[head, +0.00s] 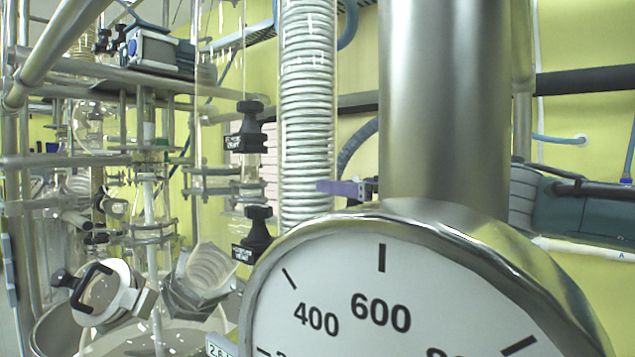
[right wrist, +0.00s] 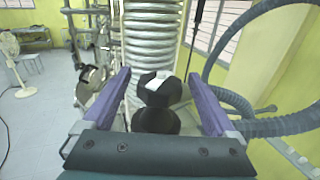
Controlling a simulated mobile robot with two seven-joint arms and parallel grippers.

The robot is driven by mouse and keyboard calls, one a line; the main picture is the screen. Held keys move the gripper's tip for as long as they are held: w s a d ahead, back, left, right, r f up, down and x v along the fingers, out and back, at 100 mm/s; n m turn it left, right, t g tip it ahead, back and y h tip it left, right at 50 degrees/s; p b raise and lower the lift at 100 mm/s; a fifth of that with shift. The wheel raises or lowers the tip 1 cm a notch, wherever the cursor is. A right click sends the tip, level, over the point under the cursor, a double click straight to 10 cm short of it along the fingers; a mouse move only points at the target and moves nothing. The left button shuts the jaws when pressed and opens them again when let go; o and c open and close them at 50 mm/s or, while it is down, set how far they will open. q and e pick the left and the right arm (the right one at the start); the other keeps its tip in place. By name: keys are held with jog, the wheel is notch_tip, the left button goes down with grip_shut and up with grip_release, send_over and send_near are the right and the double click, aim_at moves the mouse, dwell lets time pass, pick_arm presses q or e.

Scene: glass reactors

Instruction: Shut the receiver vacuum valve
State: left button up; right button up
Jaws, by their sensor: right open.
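Two black valve knobs stand one above the other on glass piping in the head view: an upper one (head: 250,115) and a lower one (head: 258,225). Each has a small black label, too small to read surely. My right gripper (right wrist: 158,75) is open in the right wrist view, its purple fingers on either side of a black valve knob (right wrist: 158,118), with gaps to it. I cannot tell which of the two this knob is. My left gripper is not in view.
A large round gauge (head: 380,280) on a steel column (head: 445,100) blocks the head view's lower right. A glass coil condenser (head: 308,110) stands behind the valves. Glassware and metal rails fill the left. A grey corrugated hose (right wrist: 270,125) curves at right in the wrist view.

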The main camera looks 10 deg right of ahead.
jog(key=shift+c, duration=0.3)
jog(key=c, duration=1.3)
